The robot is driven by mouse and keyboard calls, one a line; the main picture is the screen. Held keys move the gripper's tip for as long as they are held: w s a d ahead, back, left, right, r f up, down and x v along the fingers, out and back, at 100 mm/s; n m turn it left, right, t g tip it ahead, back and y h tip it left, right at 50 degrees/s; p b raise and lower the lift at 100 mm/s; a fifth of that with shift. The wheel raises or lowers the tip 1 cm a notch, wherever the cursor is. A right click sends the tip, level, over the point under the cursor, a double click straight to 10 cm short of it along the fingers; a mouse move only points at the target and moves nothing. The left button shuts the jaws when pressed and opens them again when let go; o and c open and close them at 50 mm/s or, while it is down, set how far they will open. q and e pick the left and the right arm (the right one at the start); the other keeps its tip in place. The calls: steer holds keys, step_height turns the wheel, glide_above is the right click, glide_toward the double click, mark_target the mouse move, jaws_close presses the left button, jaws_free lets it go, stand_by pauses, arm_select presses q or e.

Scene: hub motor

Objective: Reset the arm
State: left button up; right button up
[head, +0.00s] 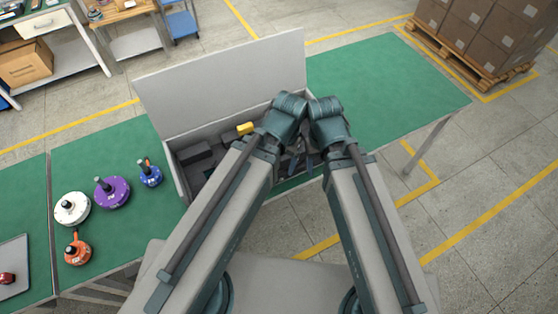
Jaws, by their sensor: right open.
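My two arms reach forward from the bottom of the head view and bend down close together at their far ends. My right gripper (302,163) shows small between the arms, pointing down near the front right of an open grey case; it is open, and I see nothing in it. My left gripper is hidden behind its own arm. The case (222,82) stands on the green table with its lid raised. Dark blocks and a yellow piece (245,128) show inside; my left arm hides much of its interior.
On the green table (400,85) left of the case stand a white motor (72,209), a purple one (113,194), a blue one (150,175) and an orange one (77,252). A grey tray (14,250) lies far left. The table right of the case is clear.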

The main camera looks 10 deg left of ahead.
steer(key=shift+f, duration=0.1)
stand_by(0.3)
step_height(320, 180, down, 12)
steer(key=b, duration=1.2)
